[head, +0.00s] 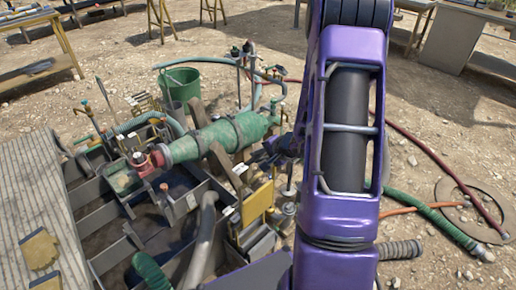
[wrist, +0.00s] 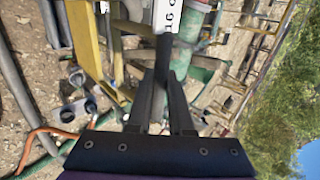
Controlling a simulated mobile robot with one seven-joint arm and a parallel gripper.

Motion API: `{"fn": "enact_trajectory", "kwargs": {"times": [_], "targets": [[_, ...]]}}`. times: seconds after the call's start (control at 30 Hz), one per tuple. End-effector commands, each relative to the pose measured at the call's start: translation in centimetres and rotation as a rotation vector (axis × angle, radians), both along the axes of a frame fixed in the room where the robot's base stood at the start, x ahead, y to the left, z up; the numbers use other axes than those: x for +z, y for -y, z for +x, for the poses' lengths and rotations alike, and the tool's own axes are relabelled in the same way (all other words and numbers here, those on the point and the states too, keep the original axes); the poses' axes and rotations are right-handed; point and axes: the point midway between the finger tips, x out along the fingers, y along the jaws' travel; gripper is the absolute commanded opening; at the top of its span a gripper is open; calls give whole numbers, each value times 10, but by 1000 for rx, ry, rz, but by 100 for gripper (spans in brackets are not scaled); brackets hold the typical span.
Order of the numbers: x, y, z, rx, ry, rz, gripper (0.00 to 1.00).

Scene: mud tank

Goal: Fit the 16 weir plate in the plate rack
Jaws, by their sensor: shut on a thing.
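My gripper (wrist: 163,45) is shut in the wrist view, its dark fingers close together on the 16 weir plate. The plate's white label (wrist: 170,14), with a black "16", shows just past the fingertips; most of the plate is out of frame or hidden. In the head view my gripper (head: 268,156) is small and dark, beside the green pump body. A yellow plate (head: 257,203) stands upright in what looks like the plate rack (head: 254,243), below my gripper. Yellow upright parts (wrist: 86,40) also show at left in the wrist view. I cannot make out the rack's free slot.
The green pump (head: 215,138) with a red flange lies across the dark, compartmented tank (head: 120,225). A green bucket (head: 180,84) stands behind it. Hoses (head: 430,215) lie on the ground at right. My purple arm covers the head view's centre right.

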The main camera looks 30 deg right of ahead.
Motion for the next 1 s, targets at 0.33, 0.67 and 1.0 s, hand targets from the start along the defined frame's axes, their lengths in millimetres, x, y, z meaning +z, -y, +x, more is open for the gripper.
{"fn": "enact_trajectory", "kwargs": {"times": [0.33, 0.67, 1.0], "targets": [[-55, 0, 0, -1, -1, 2, 0], [-109, 0, 0, -1, 2, 1, 0], [-155, 0, 1, -1, 2, 1, 0]]}}
